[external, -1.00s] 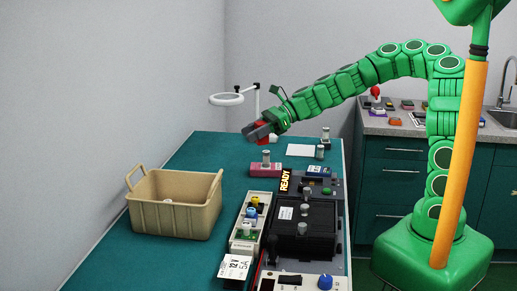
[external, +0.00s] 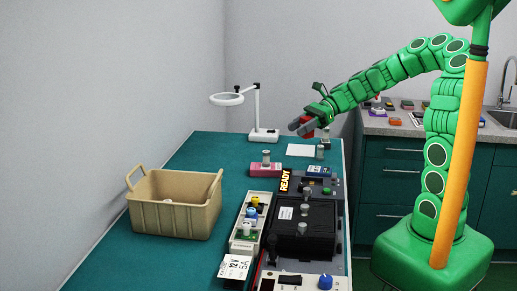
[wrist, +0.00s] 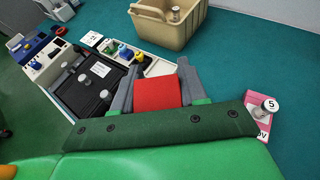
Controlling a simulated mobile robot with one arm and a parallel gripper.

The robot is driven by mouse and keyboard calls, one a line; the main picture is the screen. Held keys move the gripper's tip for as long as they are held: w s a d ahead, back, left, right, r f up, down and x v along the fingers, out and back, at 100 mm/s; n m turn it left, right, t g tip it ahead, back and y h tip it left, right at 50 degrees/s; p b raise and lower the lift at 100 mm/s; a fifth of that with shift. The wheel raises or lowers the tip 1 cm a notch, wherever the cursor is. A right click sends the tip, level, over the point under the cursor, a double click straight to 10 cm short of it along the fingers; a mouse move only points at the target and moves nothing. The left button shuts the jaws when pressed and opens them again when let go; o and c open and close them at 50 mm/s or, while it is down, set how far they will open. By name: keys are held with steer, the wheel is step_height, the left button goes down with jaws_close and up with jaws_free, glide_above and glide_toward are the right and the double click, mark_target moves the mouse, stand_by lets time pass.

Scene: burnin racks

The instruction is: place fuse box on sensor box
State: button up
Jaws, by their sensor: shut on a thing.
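My gripper (external: 300,127) is shut on a red box, which I take for the fuse box (wrist: 157,94). The red box also shows between the fingers in the external view (external: 308,129), held in the air above the far right part of the table. No box is marked as the sensor box that I can read. A pink box (external: 266,169) with a grey knob stands on the table; it also shows at the right of the wrist view (wrist: 258,127). A dark blue labelled box (external: 319,171) sits at the back of the equipment panel.
A tan bin (external: 174,218) stands at the left. A black unit (external: 301,243) and a white connector strip (external: 241,244) fill the right front. A magnifier lamp (external: 262,134) stands at the back. The green table (external: 205,158) is clear between bin and lamp.

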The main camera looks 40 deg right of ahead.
steer(key=s+d+r+n+g, duration=0.1)
steer(key=s+d, duration=0.8)
steer(key=d, duration=0.5)
glide_above(314, 171)
steer(key=s, duration=0.2)
steer(key=f, duration=1.2)
steer(key=shift+w+f, duration=0.2)
steer(key=shift+f, duration=0.2)
steer(key=shift+w+f, duration=0.65)
steer(key=shift+f, duration=0.2)
steer(key=shift+w+f, duration=0.1)
steer(key=shift+f, duration=1.5)
steer(key=o, duration=1.1)
steer(key=shift+f, duration=0.1)
steer(key=shift+c, duration=0.2)
